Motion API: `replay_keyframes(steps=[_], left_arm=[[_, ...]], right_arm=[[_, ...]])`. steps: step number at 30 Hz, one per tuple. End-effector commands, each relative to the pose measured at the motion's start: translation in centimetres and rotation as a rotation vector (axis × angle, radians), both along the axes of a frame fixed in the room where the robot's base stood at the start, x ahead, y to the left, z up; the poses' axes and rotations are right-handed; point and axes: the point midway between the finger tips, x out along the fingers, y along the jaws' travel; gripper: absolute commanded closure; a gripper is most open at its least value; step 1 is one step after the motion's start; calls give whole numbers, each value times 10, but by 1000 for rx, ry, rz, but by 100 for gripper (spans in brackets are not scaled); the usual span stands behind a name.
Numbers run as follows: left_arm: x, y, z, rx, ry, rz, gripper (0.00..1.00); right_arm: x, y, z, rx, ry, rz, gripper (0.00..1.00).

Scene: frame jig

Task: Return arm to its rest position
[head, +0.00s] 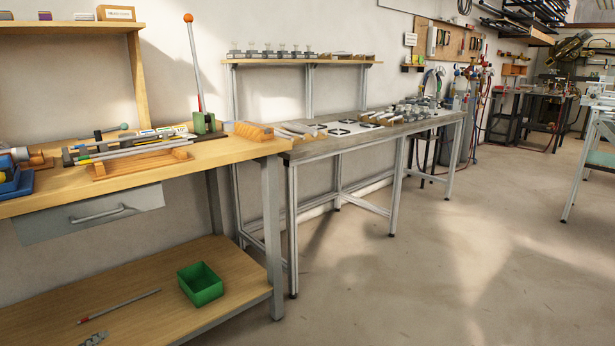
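Neither of my grippers and no part of my arms shows in the head view. I cannot tell from this frame how the arms are held or whether either gripper holds anything.
A wooden workbench (235,152) at left carries tube-like parts on a wooden rack (140,163) and an upright rod with an orange ball (195,62) on a green base. Its lower shelf has a green bin (200,284). A metal-framed table (300,151) stands beyond.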

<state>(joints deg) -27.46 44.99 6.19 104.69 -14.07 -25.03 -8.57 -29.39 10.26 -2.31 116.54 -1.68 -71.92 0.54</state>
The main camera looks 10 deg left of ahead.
Motion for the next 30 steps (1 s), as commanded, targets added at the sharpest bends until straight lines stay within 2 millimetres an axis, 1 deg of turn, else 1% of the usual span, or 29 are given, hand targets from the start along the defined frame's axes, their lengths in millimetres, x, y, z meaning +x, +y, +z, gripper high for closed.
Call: replay_keyframes(steps=[1, 2, 3, 5, 6, 8, 9, 12, 15, 18, 20, 30], left_arm=[[-22, -19, -31, -108, 47, 99, 66], [-34, -29, -47, -162, 79, 155, 66], [-51, -45, -67, -236, 123, 227, 66], [-76, -72, -95, -338, 193, 325, 66], [-92, -92, -110, -402, 240, 385, 66], [-114, -123, -128, -492, 312, 465, 66], [-128, -143, -138, -543, 359, 510, 66], [-156, -186, -152, -647, 458, 598, 66], [-174, -217, -158, -712, 528, 651, 66], [-184, -232, -160, -743, 565, 677, 66], [-186, -236, -161, -750, 575, 683, 66], [-186, -236, -161, -748, 577, 683, 66]], right_arm=[[-1, 0, -1, 0, 2, 0, 60], [-2, 0, -1, 0, 3, 0, 60], [-2, 0, -1, -1, 3, 0, 60], [-2, 0, -1, 0, 3, 0, 60], [-2, 0, -1, 1, 3, 0, 60], [-2, 0, -2, 1, 3, 0, 60], [-1, 0, -2, 1, 3, 0, 60], [0, 0, -2, 0, 2, 0, 60], [2, 0, -1, 0, 0, 0, 60], [4, 0, -1, 0, -5, 0, 60], [6, 0, 0, 0, -7, 0, 60], [7, 1, 0, 3, -9, -2, 60]])
